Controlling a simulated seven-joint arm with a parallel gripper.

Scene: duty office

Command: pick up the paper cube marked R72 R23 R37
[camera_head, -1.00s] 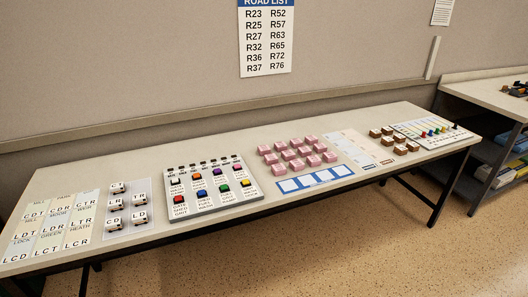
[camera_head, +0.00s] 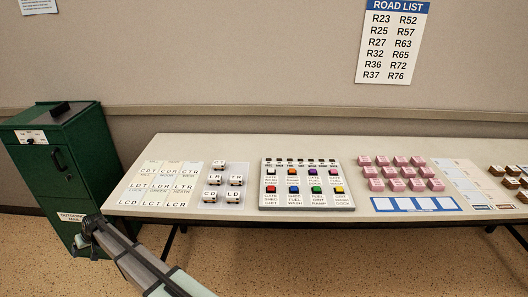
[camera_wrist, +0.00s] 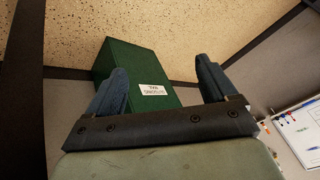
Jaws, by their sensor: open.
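Several pink paper cubes (camera_head: 395,172) stand in rows on the long table, right of the button panel. Their markings are too small to read, so I cannot tell which one is R72 R23 R37. My gripper (camera_wrist: 160,85) is open and empty in the wrist view, its two dark fingers spread apart. Beyond the fingers is the green cabinet (camera_wrist: 125,65), with the floor behind it. In the head view my arm shows at the lower left, in front of the table and far from the pink cubes.
The green cabinet (camera_head: 62,165) stands left of the table (camera_head: 290,145). The table also holds letter cards (camera_head: 160,183), white letter cubes (camera_head: 213,180), a button panel (camera_head: 305,183), and a blue-framed strip (camera_head: 415,204) before the pink cubes. Brown cubes (camera_head: 512,182) sit at the right.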

